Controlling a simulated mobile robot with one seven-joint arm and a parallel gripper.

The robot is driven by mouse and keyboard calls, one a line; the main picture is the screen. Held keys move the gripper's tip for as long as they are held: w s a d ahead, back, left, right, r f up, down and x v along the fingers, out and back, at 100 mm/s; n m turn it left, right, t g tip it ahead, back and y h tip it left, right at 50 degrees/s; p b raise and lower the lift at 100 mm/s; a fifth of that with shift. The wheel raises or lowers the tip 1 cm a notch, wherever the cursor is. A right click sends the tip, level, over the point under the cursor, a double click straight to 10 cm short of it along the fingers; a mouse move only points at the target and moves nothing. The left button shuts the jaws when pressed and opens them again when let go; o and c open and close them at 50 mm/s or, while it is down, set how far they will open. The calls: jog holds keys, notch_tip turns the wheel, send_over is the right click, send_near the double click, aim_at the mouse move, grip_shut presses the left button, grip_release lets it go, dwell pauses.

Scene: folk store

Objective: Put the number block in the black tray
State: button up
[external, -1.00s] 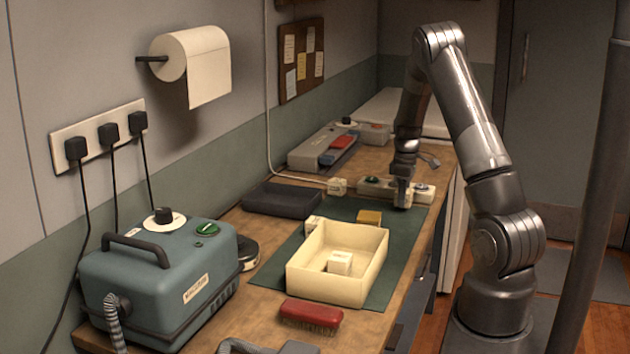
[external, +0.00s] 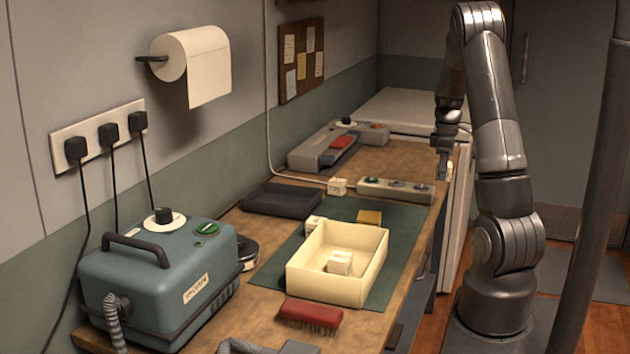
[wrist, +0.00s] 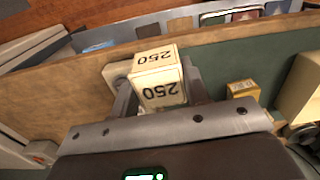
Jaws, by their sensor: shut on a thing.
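My gripper (external: 443,172) is raised at the bench's right edge, just past the power strip. In the wrist view, my gripper (wrist: 155,92) is shut on a cream number block (wrist: 158,92) marked 250 on two faces. In the external view the held block is too small to make out clearly. The black tray (external: 283,201) lies on the bench by the wall, left of the green mat and well away from my gripper. Its visible inside looks empty.
A cream box (external: 335,285) with a small white block (external: 339,262) inside stands on the green mat (external: 405,225). A yellow block (external: 369,217) sits behind it. The power strip (external: 395,191) lies at the mat's far edge. A red brush (external: 310,314) is in front.

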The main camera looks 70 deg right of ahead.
jog(key=w+a+n, duration=0.4)
jog(key=w+n, duration=0.5)
jog(key=w, duration=0.7)
jog(key=w+a+n, duration=0.4)
jog(key=w+n, duration=0.4)
jog(key=w, duration=0.8)
jog(key=w+a+f, duration=0.2)
jog(key=w, duration=0.1)
jog(key=w+a+f, duration=0.2)
jog(key=w, duration=0.1)
jog(key=w+a+f, duration=0.2)
jog(key=w, duration=0.1)
jog(key=shift+w+f, duration=0.15)
jog(key=shift+w, duration=0.15)
jog(key=shift+w+f, duration=0.1)
jog(key=shift+w, duration=0.1)
jog(key=shift+a+f, duration=0.1)
jog(key=shift+f, duration=1.9)
jog(key=shift+f, duration=0.15)
jog(key=o, duration=1)
jog(key=shift+c, duration=0.2)
